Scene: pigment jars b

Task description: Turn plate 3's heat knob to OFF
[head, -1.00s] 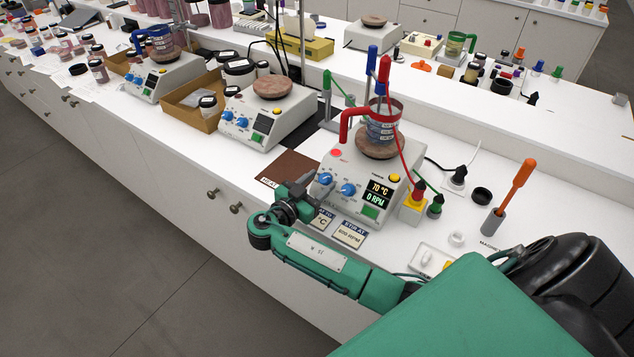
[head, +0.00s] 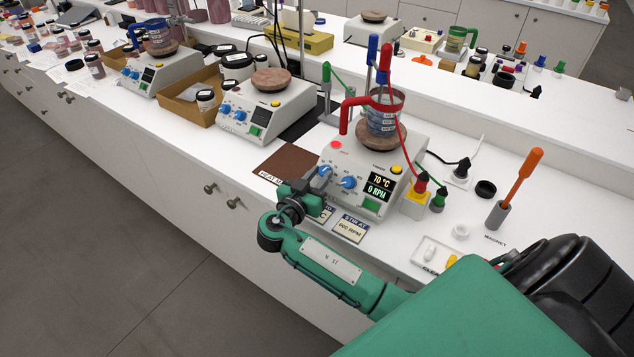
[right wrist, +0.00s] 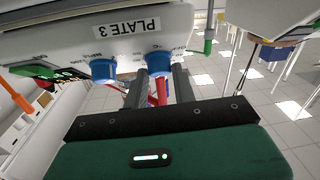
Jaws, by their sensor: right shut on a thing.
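Plate 3 (head: 345,208) is a white hot plate with a display reading 70 °C and 0 RPM. Its label, PLATE 3 (right wrist: 130,27), shows in the right wrist view. It has two blue knobs on its front. My right gripper (head: 321,180) is at the left one, the heat knob (right wrist: 158,61), with a finger on either side, shut on it. The heat knob is mostly hidden by the gripper in the head view. The other knob (head: 348,182) is free; it also shows in the right wrist view (right wrist: 103,69). My left gripper is not in view.
A beaker (head: 382,118) with a red clamp stands on plate 3's round top. Another hot plate (head: 265,112) stands to the left. A STIR AT card (head: 349,229) lies in front. An orange-handled rod (head: 523,178) stands in a grey holder at right. A brown mat (head: 285,165) lies left.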

